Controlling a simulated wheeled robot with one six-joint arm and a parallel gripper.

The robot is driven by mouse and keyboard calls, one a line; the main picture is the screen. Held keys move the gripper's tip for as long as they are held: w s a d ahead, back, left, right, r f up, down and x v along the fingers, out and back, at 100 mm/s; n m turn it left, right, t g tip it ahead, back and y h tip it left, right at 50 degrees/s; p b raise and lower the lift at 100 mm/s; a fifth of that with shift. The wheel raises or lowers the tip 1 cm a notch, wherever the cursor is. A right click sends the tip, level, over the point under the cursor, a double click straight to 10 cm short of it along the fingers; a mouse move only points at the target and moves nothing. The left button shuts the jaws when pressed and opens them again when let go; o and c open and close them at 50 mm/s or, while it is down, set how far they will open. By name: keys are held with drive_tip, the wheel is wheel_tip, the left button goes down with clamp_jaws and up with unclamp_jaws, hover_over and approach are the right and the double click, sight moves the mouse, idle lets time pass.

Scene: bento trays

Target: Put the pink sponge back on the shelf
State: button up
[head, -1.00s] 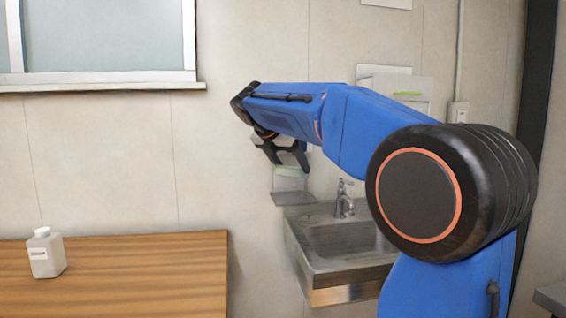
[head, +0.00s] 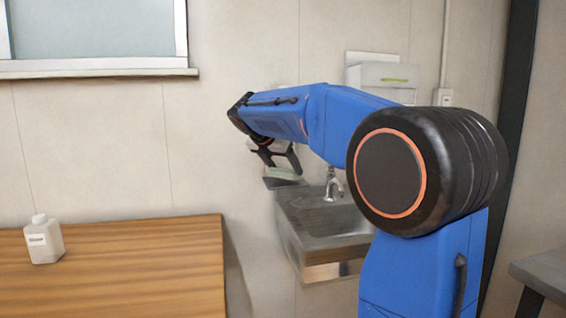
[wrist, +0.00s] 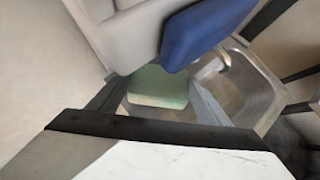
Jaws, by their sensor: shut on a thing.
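No pink sponge shows in any view. A pale green, sponge-like block (wrist: 158,88) sits between the fingers of my gripper (wrist: 158,100) in the wrist view, and my gripper is shut on it. In the head view my gripper (head: 279,166) hangs in front of the wall, left of the sink, with the green block (head: 283,173) small between its fingertips. A small grey shelf (head: 271,185) on the wall is right at the block. Whether the block touches the shelf I cannot tell.
A metal sink (head: 325,222) with a tap (head: 334,184) is just right of the shelf. A white dispenser (head: 385,74) hangs behind my arm. A wooden table (head: 120,275) with a white bottle (head: 43,240) stands at left. A grey surface (head: 545,272) is at right.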

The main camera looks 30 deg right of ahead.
sight(281, 171)
drive_tip(key=shift+f, duration=0.25)
drive_tip(key=shift+o, duration=0.3)
drive_tip(key=shift+f, duration=1.25)
drive_tip(key=o, duration=1.6)
drive_tip(key=shift+r, duration=0.2)
drive_tip(key=shift+s+a+r, duration=0.1)
drive_tip(key=shift+a+r, duration=0.25)
drive_tip(key=v, duration=1.6)
drive_tip(key=shift+s+a+r, duration=0.1)
drive_tip(key=shift+s+r, duration=0.05)
